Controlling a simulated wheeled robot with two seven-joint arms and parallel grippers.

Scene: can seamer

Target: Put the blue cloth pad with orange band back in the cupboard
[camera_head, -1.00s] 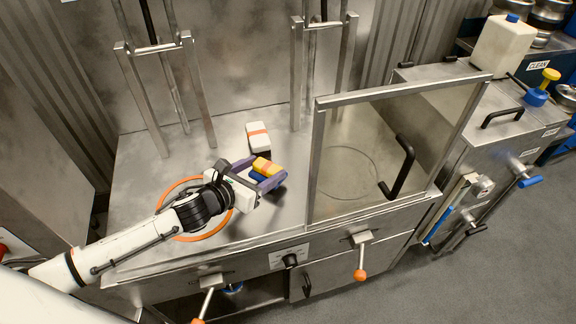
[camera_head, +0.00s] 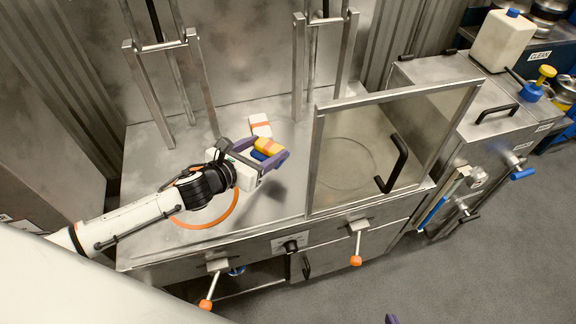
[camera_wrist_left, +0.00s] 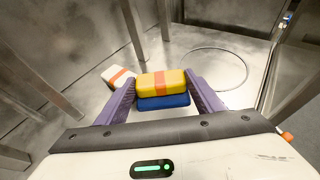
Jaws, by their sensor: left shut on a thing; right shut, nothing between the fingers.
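My left gripper (camera_head: 267,158) is shut, its purple fingers on both sides of a blue pad (camera_head: 259,156) with a yellow, orange-banded block (camera_head: 269,145) on top. In the left wrist view the blue pad (camera_wrist_left: 163,101) shows under the yellow block (camera_wrist_left: 160,82); I cannot tell whether they are one piece, and no band shows on the blue part. They are held above the steel worktop, with a shadow below. Only a purple tip of my right gripper (camera_head: 391,319) shows at the bottom edge.
A white block with an orange band (camera_head: 260,125) lies just behind the held pad. An orange ring (camera_head: 205,222) lies on the worktop (camera_head: 150,160). A clear framed guard with a black handle (camera_head: 391,165) stands to the right. Steel posts (camera_head: 150,95) rise behind.

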